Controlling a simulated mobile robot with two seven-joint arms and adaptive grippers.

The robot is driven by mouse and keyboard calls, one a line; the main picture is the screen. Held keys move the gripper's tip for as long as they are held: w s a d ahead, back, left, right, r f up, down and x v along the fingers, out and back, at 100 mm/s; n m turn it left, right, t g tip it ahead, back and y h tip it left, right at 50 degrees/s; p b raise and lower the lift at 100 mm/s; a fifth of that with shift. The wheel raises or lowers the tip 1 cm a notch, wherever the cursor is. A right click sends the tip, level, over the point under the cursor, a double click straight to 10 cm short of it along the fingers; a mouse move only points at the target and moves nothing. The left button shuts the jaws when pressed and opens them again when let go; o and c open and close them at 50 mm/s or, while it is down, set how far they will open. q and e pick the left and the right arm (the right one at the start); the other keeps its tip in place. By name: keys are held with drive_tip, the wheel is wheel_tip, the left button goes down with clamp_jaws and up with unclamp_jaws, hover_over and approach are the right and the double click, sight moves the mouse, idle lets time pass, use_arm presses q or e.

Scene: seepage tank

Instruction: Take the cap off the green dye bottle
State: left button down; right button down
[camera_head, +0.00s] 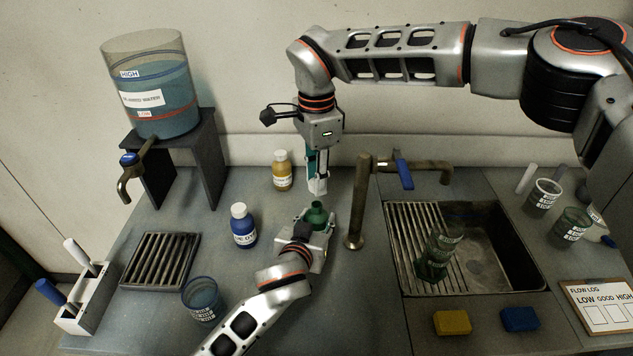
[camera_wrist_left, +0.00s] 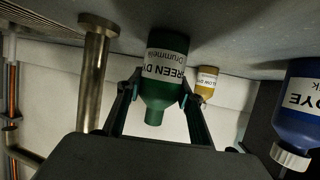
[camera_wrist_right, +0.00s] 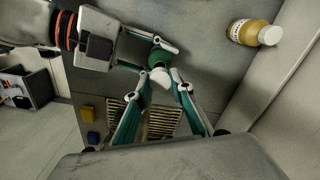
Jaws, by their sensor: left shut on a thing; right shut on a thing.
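The green dye bottle (camera_head: 316,214) stands upright on the counter. My left gripper (camera_head: 318,226) is shut around its body; the left wrist view shows both fingers on the green dye bottle (camera_wrist_left: 166,75), picture upside down, with a bare green neck and no cap on it. My right gripper (camera_head: 317,188) points down just above the bottle and is shut on a white cap (camera_wrist_right: 160,77), seen between its fingertips in the right wrist view. The cap looks apart from the neck; the exact gap is hard to tell.
A yellow dye bottle (camera_head: 282,171) and a blue dye bottle (camera_head: 243,226) stand nearby, capped. A brass tap (camera_head: 357,205) and the sink (camera_head: 500,250) lie to the right. A drain grate (camera_head: 160,261) and a beaker (camera_head: 202,300) are at the left.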

use_arm(q)
drive_tip(key=c, duration=1.3)
unclamp_jaws()
drive_tip(key=shift+o, duration=0.2)
drive_tip(key=v, duration=1.2)
drive_tip(key=shift+f, duration=0.15)
